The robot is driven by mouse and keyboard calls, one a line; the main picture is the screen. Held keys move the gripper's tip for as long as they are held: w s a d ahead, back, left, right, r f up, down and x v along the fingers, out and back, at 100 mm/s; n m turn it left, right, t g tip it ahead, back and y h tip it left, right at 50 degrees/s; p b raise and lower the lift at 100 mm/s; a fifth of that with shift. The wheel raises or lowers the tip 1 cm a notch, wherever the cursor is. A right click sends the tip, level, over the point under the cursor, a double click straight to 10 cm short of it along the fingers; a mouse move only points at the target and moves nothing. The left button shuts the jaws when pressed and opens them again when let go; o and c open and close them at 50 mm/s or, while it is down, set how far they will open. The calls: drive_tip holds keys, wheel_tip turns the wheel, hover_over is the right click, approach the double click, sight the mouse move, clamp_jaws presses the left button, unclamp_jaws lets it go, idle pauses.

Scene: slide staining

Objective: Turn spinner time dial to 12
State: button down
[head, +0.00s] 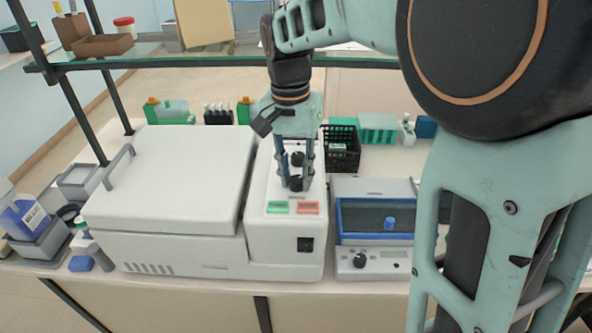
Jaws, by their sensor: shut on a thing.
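The spinner is a large white box with a closed lid (170,175) and a control panel (268,235) on its right side. Two black dials stand on the panel, a rear dial (297,159) and a front dial (295,184). My gripper (295,182) points down over the panel, its fingers on either side of the front dial and shut on it. Which dial is the time dial, and its number markings, are too small to read. A green button (278,207) and a red button (308,207) sit just in front of the dials.
A smaller device with a blue-framed window (375,218) stands close on the right. A black basket (341,148), green racks (378,127) and bottles stand behind. A glass shelf (190,61) crosses above the bench. A bottle holder (42,243) is at the left.

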sight(293, 179)
drive_tip(key=c, duration=1.6)
unclamp_jaws()
drive_tip(key=shift+r, duration=0.1)
drive_tip(key=r, duration=1.2)
drive_tip(key=shift+w+a, duration=0.1)
drive_tip(key=shift+a, duration=0.2)
drive_tip(key=shift+f, duration=0.1)
